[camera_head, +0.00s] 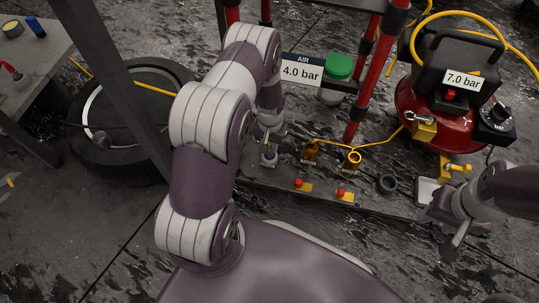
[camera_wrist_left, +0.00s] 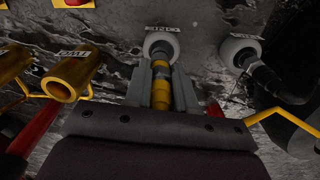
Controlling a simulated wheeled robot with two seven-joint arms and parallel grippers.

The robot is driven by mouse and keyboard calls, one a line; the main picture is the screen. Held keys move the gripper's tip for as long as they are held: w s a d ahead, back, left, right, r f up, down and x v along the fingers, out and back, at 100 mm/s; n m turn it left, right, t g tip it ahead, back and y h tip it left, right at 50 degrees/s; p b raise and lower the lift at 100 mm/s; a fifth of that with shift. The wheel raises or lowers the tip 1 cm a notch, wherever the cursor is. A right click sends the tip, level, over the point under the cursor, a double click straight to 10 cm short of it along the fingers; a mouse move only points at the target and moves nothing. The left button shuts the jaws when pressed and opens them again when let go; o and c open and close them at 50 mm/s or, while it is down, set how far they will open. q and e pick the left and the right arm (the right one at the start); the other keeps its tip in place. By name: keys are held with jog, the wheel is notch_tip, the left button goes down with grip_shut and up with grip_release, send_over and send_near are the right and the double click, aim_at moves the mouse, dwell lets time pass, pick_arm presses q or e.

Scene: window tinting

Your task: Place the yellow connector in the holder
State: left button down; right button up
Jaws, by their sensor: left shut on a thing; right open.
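In the left wrist view, my left gripper (camera_wrist_left: 161,92) is shut on the yellow connector (camera_wrist_left: 161,88), a banded yellow and dark cylinder. Its far end lines up with the opening of a pale round holder (camera_wrist_left: 162,42) that has a label behind it. I cannot tell whether the tip is inside the opening or just in front of it. In the head view my left gripper (camera_head: 268,146) is low by the bench, at the pale holder (camera_head: 269,159); the connector is hard to make out there. My right gripper (camera_head: 456,226) is open and empty at the right.
A second pale holder (camera_wrist_left: 241,50) has a black hose fitting at it. The red compressor (camera_head: 430,115) and green-lidded jar (camera_head: 338,75) stand behind.

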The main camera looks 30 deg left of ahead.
aim_at(270, 150)
pick_arm(q)
notch_tip(270, 150, down, 4)
jog(key=b, duration=0.3)
jog(key=shift+a+f, duration=0.1)
jog(key=shift+f, duration=0.1)
jog(key=shift+r, duration=0.2)
jog(key=shift+f, duration=0.15)
jog(key=c, duration=0.9)
grip_release()
jog(key=shift+c, duration=0.2)
